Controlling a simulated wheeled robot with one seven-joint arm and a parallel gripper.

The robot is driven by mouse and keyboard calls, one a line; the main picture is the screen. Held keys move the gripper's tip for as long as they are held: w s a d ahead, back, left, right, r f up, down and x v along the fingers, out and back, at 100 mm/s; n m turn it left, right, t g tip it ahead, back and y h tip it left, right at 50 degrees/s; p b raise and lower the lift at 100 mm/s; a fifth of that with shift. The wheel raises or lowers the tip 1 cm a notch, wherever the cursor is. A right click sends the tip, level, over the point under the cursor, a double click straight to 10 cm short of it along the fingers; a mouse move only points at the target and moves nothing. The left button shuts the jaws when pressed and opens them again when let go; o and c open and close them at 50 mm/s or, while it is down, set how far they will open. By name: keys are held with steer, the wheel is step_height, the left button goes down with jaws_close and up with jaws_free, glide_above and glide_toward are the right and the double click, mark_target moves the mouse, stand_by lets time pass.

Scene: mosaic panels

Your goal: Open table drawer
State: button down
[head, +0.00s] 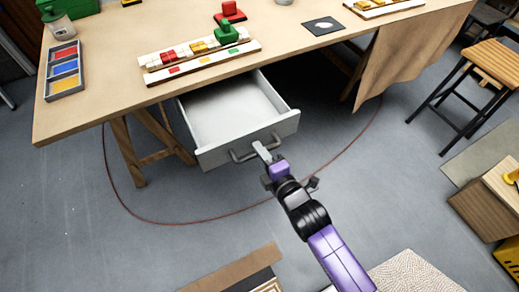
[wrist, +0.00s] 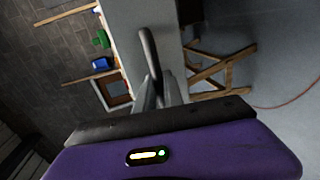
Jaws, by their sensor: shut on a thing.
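The table drawer (head: 232,112) is pulled out from under the wooden table (head: 90,110) in the head view. Its inside is light grey and looks empty. A dark grey bar handle (head: 242,156) is on its front. My gripper (head: 262,151) is at the right part of this handle, shut on it. In the wrist view the handle (wrist: 149,48) runs down between the fingers of my gripper (wrist: 160,92), against the grey drawer front (wrist: 120,22). The fingertips' exact contact is partly hidden.
On the table are a tray of coloured tiles (head: 63,70), mosaic strips (head: 200,62), and a green stamp-like block (head: 227,33). Trestle legs (head: 128,150) stand left of the drawer. A stool (head: 490,70) is at the right. The floor before the drawer is mostly clear, with a thin cable (head: 150,219).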

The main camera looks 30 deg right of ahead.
steer(key=c, duration=1.5)
jaws_free()
steer(key=shift+o, duration=0.2)
steer(key=v, duration=0.7)
steer(key=shift+s, duration=0.4)
